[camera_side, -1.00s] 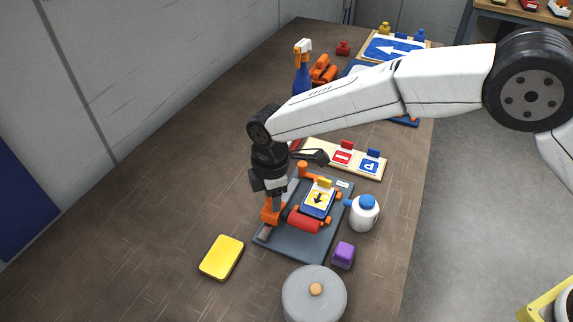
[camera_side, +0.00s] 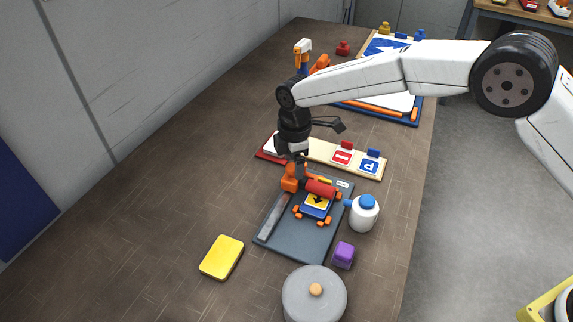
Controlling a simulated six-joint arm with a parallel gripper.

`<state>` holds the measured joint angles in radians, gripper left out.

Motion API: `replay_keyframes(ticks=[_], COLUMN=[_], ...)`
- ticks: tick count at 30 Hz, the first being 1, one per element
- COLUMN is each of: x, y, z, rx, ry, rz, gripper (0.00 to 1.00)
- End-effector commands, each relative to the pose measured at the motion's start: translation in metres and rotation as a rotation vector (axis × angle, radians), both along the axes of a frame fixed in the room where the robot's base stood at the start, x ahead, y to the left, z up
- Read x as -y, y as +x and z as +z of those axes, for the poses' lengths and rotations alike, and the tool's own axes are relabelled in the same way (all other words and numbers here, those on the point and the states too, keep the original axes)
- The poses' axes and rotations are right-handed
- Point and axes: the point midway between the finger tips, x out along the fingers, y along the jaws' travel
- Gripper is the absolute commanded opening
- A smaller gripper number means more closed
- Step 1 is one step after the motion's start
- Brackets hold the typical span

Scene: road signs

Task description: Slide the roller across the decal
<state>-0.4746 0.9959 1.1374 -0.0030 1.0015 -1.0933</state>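The roller (camera_side: 321,188) has a red cylinder and an orange frame. It lies across the far part of the decal (camera_side: 317,203), a yellow square with a black arrow on a small blue sign. The sign sits between orange clamps on the dark grey board (camera_side: 290,243). My gripper (camera_side: 297,172) points down at the roller's orange handle (camera_side: 291,184), at the left end of the cylinder. Its fingers appear closed around the handle. The near part of the decal shows; the far part is hidden under the roller.
A white bottle with a blue cap (camera_side: 363,213) stands right of the board, near a purple block (camera_side: 343,255). A grey lidded pot (camera_side: 314,297) stands in front, a yellow sponge (camera_side: 222,257) at left. A cream rack (camera_side: 371,163) with small signs lies behind. The table's left side is clear.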

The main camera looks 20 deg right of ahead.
Motion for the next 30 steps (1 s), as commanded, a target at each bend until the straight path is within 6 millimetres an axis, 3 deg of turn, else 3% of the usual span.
replay_keyframes(ticks=[13, 30], x=[-0.002, -0.001], y=[-0.002, -0.001], z=[0.008, 0.072], rx=[-0.005, -0.002], ry=[0.0, 0.0], rz=[0.001, 0.0], gripper=[0.81, 0.81])
